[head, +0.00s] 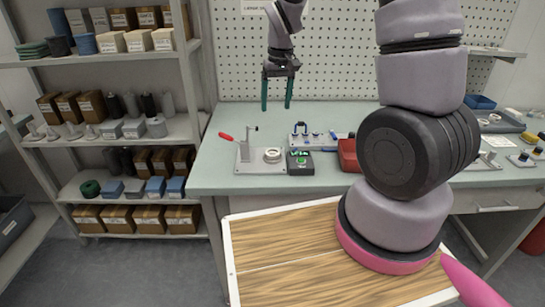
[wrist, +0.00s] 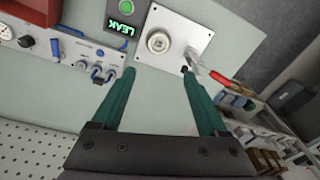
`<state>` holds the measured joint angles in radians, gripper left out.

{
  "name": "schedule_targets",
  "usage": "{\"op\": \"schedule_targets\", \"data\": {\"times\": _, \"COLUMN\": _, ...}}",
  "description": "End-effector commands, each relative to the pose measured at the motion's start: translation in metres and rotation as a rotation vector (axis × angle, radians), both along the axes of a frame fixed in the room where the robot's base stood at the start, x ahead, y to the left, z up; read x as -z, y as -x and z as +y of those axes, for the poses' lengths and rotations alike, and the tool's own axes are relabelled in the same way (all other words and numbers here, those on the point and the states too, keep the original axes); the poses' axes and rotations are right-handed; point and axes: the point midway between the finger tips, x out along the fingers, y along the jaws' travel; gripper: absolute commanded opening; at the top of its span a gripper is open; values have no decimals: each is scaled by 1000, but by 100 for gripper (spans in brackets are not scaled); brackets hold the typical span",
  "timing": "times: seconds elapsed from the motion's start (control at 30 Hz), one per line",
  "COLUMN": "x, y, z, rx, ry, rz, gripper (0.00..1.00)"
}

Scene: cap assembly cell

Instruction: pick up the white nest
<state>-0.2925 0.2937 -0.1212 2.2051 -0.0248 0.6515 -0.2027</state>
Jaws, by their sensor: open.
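The white nest (head: 272,156) is a small round ring-shaped piece on a pale metal plate (head: 247,167), on the green-grey bench. In the wrist view the nest (wrist: 158,42) sits on the plate, beyond and roughly between my fingertips. My gripper (head: 277,107) has two dark green fingers spread apart and pointing down. It hangs above and apart from the nest, with nothing between the fingers. In the wrist view my gripper (wrist: 157,78) is also open and empty. A post with a red-handled lever (wrist: 215,78) stands on the same plate beside the nest.
A dark box with a green "LEAK" display (head: 300,162) stands close to the right of the plate. Behind it is a panel with blue knobs (head: 315,137). A red bin (head: 348,155) is further right. Shelves (head: 120,145) stand left; a pegboard (head: 340,60) is behind.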

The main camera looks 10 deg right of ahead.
Motion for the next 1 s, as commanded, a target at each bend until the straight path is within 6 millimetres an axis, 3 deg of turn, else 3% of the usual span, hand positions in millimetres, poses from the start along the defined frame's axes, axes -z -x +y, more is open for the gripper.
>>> {"op": "schedule_targets", "data": {"times": 0.03, "x": 21, "y": -3, "z": 4, "rx": -26, "ry": 19, "rz": 29, "gripper": 77}}
{"op": "schedule_targets", "data": {"times": 0.1, "x": 41, "y": -6, "z": 7, "rx": -54, "ry": 36, "rz": 50, "gripper": 77}}
{"op": "schedule_targets", "data": {"times": 0.2, "x": 58, "y": -8, "z": 9, "rx": -78, "ry": 52, "rz": 68, "gripper": 77}}
{"op": "schedule_targets", "data": {"times": 0.37, "x": 73, "y": -8, "z": 9, "rx": -91, "ry": 60, "rz": 79, "gripper": 77}}
{"op": "schedule_targets", "data": {"times": 0.6, "x": 110, "y": -8, "z": 9, "rx": -91, "ry": 60, "rz": 79, "gripper": 77}}
{"op": "schedule_targets", "data": {"times": 0.87, "x": 132, "y": -8, "z": 8, "rx": -89, "ry": 60, "rz": 79, "gripper": 77}}
{"op": "schedule_targets", "data": {"times": 1.0, "x": 154, "y": -9, "z": 6, "rx": -89, "ry": 60, "rz": 80, "gripper": 77}}
